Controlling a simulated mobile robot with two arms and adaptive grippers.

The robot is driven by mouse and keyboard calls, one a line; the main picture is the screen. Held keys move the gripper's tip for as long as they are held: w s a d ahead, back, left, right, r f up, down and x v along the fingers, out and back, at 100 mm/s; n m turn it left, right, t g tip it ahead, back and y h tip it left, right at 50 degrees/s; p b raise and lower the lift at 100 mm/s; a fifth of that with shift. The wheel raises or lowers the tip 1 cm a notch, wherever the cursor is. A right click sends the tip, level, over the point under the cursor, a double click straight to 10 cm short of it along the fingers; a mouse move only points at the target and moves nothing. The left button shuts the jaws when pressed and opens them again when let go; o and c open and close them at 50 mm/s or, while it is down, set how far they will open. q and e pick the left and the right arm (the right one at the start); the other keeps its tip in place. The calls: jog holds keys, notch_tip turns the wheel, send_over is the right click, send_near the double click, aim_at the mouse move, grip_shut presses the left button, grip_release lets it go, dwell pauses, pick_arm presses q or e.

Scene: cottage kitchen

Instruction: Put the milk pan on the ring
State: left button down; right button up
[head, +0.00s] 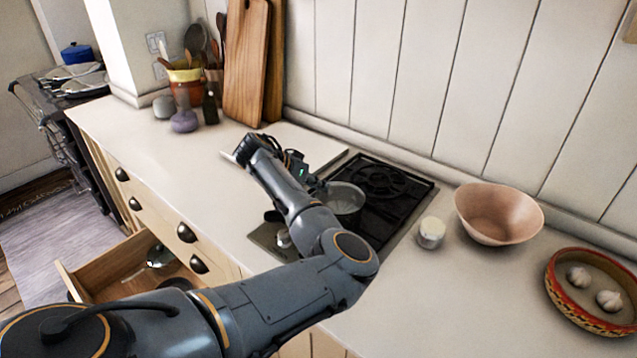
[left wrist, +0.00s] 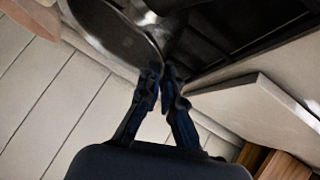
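The milk pan (head: 346,198), a round grey metal pan, is over the left part of the black hob (head: 405,212). I cannot tell whether it rests there or hangs just above. A ring (head: 382,181) with a dark grate shows behind it to the right. My left gripper (head: 300,172) reaches over the counter to the pan's far left side. In the left wrist view its fingers (left wrist: 162,80) are nearly together at the edge of the pan (left wrist: 112,32), seemingly shut on it. The handle is hidden. My right gripper is out of view.
A white pot (head: 432,233), a pinkish bowl (head: 498,214) and a patterned dish (head: 592,290) with garlic stand right of the hob. Wooden boards (head: 247,65) lean on the wall. A drawer (head: 95,283) stands open below. The left counter is mostly clear.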

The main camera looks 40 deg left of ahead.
pick_arm(q)
jog(key=shift+d+f, duration=0.1)
jog(key=c, duration=1.5)
grip_release()
jog(key=shift+b+v, duration=1.7)
jog(key=shift+v, duration=4.45)
